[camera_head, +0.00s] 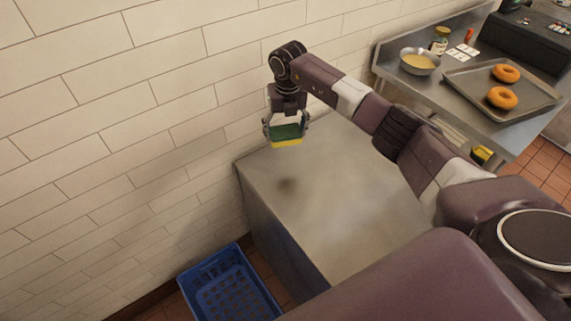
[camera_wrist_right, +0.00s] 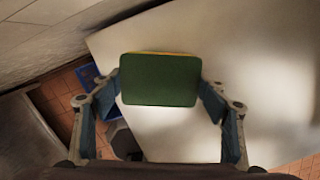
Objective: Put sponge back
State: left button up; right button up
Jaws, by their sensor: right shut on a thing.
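A sponge (camera_head: 287,134), green on top and yellow below, is held in my right gripper (camera_head: 286,128) above the far part of a metal counter (camera_head: 340,190), near the tiled wall. In the right wrist view the sponge (camera_wrist_right: 160,80) lies between the two fingers of my right gripper (camera_wrist_right: 160,85), which are shut on its sides. The sponge is apart from the counter, with a dark shadow spot on the metal. My left gripper is not in view.
A blue crate (camera_head: 222,272) stands on the floor left of the counter. At the upper right, another metal table holds a tray (camera_head: 470,92) with two bagels (camera_head: 502,98), a bowl (camera_head: 419,62) and a jar (camera_head: 440,40). The counter top is bare.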

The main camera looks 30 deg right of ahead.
aim_at(285, 163)
pick_arm(q)
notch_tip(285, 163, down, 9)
jog(key=b, duration=0.7)
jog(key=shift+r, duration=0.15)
pick_arm(e)
notch_tip(285, 163, down, 12)
jog(key=shift+r, duration=0.1)
pick_arm(q)
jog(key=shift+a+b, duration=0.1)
jog(key=shift+b, duration=0.2)
pick_arm(e)
jog(key=shift+f, duration=0.2)
jog(key=o, duration=1.1)
jog(key=shift+r, duration=0.15)
pick_arm(q)
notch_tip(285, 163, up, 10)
jog(key=p, duration=1)
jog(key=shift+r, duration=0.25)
pick_arm(e)
jog(key=r, duration=0.4)
jog(key=s+r, duration=0.1)
jog(key=r, duration=0.7)
jog(key=shift+s+a, duration=0.2)
